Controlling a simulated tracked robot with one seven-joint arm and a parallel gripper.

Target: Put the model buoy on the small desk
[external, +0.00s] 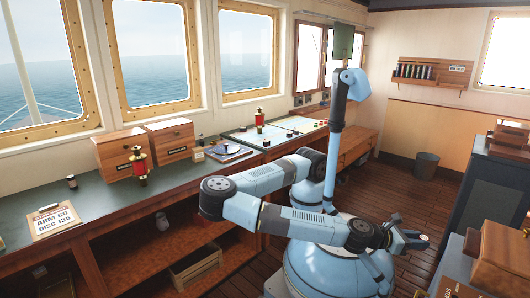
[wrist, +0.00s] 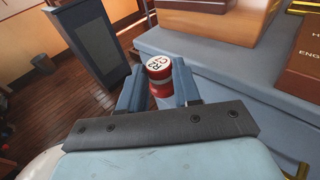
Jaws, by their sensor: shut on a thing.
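My gripper (external: 412,240) is low at the right in the external view, close to the grey-blue furniture. In the wrist view my gripper (wrist: 160,88) is shut on a short red cylinder with a white, lettered top, which I take to be the model buoy (wrist: 159,68). Its lower part is partly hidden by the fingers and wrist. A grey-blue cabinet or desk (wrist: 190,65) lies just beyond it, with wooden boxes on it. A separate dark grey cabinet (external: 480,190) stands farther back; it also shows in the wrist view (wrist: 95,40). I cannot tell which is the small desk.
Wooden boxes (external: 502,258) crowd the near right furniture. The long window counter (external: 90,205) holds two red-and-gold lamp-like objects (external: 138,168), wooden drawer boxes (external: 122,150), a clipboard (external: 54,220) and a chart. A grey bin (external: 426,164) stands on the wooden floor, which has open room.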

